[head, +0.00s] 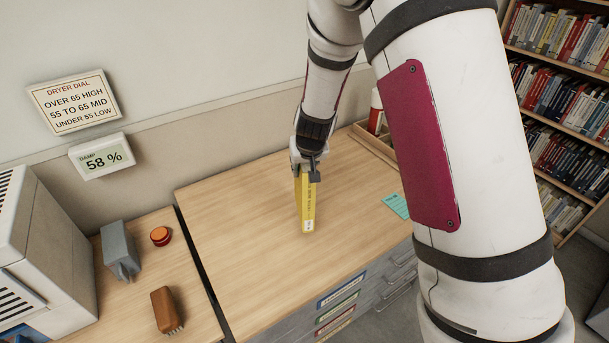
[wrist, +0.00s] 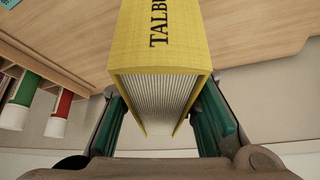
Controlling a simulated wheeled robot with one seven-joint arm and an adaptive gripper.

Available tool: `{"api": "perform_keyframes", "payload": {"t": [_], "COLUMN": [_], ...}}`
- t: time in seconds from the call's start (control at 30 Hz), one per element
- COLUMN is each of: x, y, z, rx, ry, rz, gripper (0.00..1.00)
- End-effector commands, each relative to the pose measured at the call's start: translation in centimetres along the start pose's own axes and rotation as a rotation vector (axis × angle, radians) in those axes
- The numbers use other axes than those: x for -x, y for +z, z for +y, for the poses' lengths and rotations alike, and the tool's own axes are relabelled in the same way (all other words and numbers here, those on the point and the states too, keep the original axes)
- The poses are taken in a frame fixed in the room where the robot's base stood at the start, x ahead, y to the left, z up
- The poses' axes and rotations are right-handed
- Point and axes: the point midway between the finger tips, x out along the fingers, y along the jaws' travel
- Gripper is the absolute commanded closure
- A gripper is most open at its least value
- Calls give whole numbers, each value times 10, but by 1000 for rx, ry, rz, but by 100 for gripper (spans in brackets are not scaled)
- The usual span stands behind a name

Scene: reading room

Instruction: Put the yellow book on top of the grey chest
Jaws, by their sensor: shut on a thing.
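My gripper (head: 307,163) is shut on the yellow book (head: 308,207), which shows dark lettering on its spine. The book hangs upright with its lower end over the wooden top of the grey chest (head: 245,225). I cannot tell whether that end touches the top. In the wrist view the yellow book (wrist: 165,45) sits between my two teal finger pads, its page edges facing the camera. The chest has grey drawers with coloured labels on its front.
A wooden tray (head: 375,143) with capped bottles stands at the chest's back right; a teal card (head: 396,205) lies near its right edge. Left, a separate surface holds a grey block (head: 120,250), a red-orange button (head: 161,236) and a brown brush (head: 166,311). Bookshelves (head: 570,110) stand right.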

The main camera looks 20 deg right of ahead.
Motion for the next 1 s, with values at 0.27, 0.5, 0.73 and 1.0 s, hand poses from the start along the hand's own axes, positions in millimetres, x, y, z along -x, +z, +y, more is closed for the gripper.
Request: {"api": "perform_keyframes", "payload": {"t": [0.27,0.5,0.73,1.0], "x": [-20,-31,-32,-34], "y": [9,14,14,17], "z": [2,1,1,1], "rx": [-2,0,0,1], "ry": [0,0,0,0], "rz": [-1,3,3,-1], "gripper": [100,100,100,51]}}
